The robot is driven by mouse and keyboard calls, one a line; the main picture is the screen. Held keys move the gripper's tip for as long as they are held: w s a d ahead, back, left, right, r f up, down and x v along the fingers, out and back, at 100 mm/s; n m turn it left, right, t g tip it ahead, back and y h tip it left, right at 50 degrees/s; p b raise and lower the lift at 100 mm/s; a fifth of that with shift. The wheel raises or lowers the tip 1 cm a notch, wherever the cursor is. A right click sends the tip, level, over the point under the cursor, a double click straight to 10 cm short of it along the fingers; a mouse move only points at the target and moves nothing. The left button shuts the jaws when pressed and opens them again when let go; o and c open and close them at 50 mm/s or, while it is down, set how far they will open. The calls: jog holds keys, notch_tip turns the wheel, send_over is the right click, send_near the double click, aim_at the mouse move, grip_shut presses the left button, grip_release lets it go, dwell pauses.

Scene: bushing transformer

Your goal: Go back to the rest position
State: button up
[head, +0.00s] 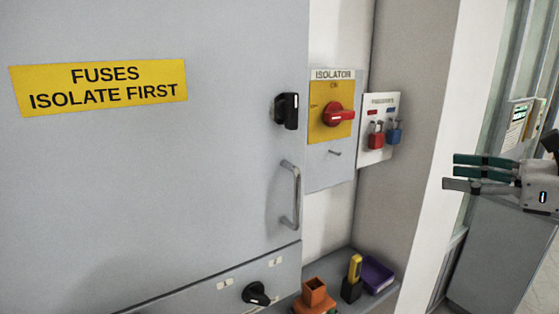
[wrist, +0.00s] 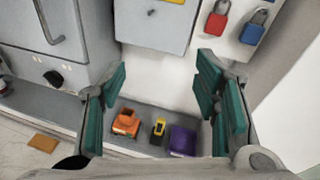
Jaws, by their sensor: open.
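My gripper (head: 468,175) is at the right of the head view, with green-padded fingers pointing left. It is open and empty. In the wrist view its two fingers (wrist: 162,95) stand wide apart, with nothing between the pads. It is clear of the cabinet, the panels and the shelf objects. No rest position is marked in either view.
A grey cabinet (head: 150,190) has a handle (head: 291,195) and black knobs. The isolator (head: 338,115) has a red knob. Red (head: 376,136) and blue (head: 394,132) padlocks hang beside it. A shelf below holds an orange object (head: 314,294), a yellow-black tool (head: 353,278) and a purple bin (head: 377,275).

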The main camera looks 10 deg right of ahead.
jog(key=s+a+f+n+g, duration=0.1)
jog(key=a+f+n+g, duration=0.1)
jog(key=a+n+g, duration=0.45)
jog(key=s+a+f+n+g, duration=0.1)
jog(key=a+f+n, duration=0.15)
jog(key=a, duration=0.75)
jog(key=s+a+f+n+h, duration=0.3)
jog(key=s+a+n+h, duration=0.4)
jog(key=n, duration=1.2)
jog(key=shift+s+a+g+h, duration=0.2)
jog(key=shift+s+g+h, duration=0.25)
jog(key=shift+s, duration=0.3)
